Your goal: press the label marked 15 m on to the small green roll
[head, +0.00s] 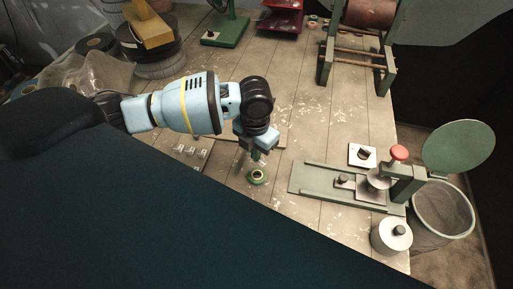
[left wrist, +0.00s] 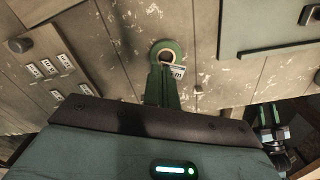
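The small green roll (head: 257,177) stands on the wooden bench in front of my left gripper (head: 258,154). In the left wrist view the roll (left wrist: 155,47) shows as a green ring with a pale core. My left gripper's green fingers (left wrist: 165,75) are close together at the roll's near edge.
A board with several white labels (left wrist: 48,67) lies left of the roll. Bench behind the gripper is mostly clear.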

